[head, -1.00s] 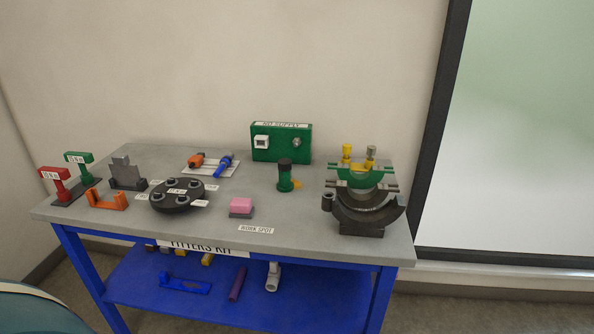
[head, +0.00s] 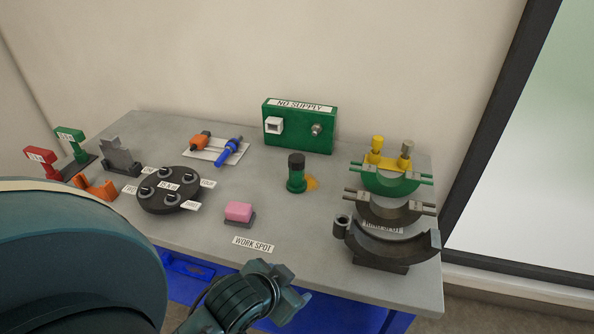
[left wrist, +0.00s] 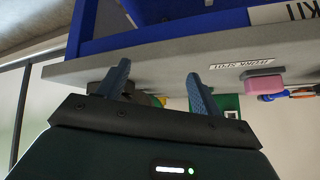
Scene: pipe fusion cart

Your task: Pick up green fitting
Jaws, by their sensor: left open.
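A green curved fitting (head: 391,181) with a yellow piece and two upright knobs on top is at the right of the cart, above stacked grey half-ring cradles (head: 388,209). A green cylinder with a black cap (head: 297,177) stands near the middle beside an orange patch. My left gripper (head: 288,290) is low in front of the cart's front edge, apart from both. In the left wrist view its two fingers (left wrist: 160,85) are spread with nothing between them; the picture is inverted, and things behind the fingers are partly hidden. My right gripper is not in view.
A pink block (head: 239,212), a dark round plate (head: 170,193) and a green supply box (head: 300,126) stand on the grey top. Orange and blue tools (head: 222,150) lie on a white sheet.

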